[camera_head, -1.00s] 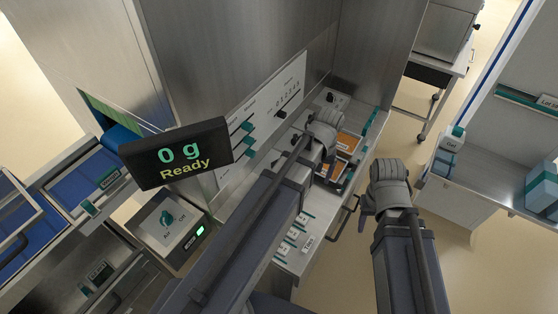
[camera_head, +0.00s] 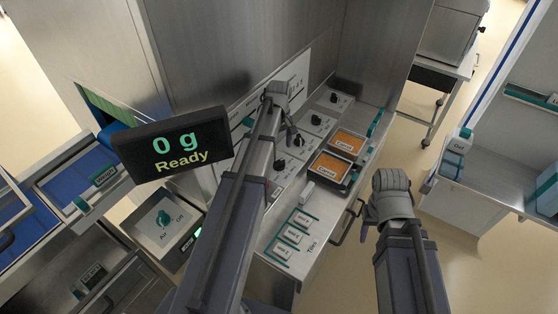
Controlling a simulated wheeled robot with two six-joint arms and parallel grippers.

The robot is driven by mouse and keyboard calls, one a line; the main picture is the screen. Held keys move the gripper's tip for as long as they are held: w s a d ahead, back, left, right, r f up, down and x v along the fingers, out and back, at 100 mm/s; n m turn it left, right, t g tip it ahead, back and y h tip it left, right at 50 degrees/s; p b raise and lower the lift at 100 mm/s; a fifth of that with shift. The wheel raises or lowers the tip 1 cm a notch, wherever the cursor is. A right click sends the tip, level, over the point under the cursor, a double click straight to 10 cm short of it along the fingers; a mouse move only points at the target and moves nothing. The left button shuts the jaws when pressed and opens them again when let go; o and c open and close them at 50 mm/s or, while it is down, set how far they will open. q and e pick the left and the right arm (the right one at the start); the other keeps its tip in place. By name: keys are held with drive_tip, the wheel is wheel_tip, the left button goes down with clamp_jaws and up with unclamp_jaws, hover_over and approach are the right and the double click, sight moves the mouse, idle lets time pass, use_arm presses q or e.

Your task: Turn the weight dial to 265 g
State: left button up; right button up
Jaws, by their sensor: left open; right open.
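A row of black dials on pale plates runs along the back of the steel counter. One dial is at the far end (camera_head: 335,97), a second dial (camera_head: 317,120) is nearer, a third dial (camera_head: 298,140) is beside my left gripper, and a fourth dial (camera_head: 279,164) is nearest. Their labels are too small to read, so I cannot tell which is the weight dial. My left gripper (camera_head: 293,134) is open, pointing down over the third dial; I cannot tell if they touch. My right gripper (camera_head: 369,214) is open and empty, off the counter's right edge. The display (camera_head: 175,148) reads "0 g Ready".
Two orange-filled trays (camera_head: 347,142) (camera_head: 330,166) lie on the counter right of the dials. Several labelled tiles (camera_head: 293,234) lie nearer. A steel wall (camera_head: 285,45) rises behind the dials.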

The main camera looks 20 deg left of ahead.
sight(279, 161)
use_arm(q)
wheel_tip(279, 161, down, 7)
drive_tip(key=b, duration=0.6)
drive_tip(key=shift+r, duration=0.1)
drive_tip(key=shift+c, duration=0.3)
drive_tip(key=c, duration=1.3)
drive_tip(key=shift+m, duration=0.3)
drive_tip(key=m, duration=0.4)
drive_tip(key=shift+m, duration=2.3)
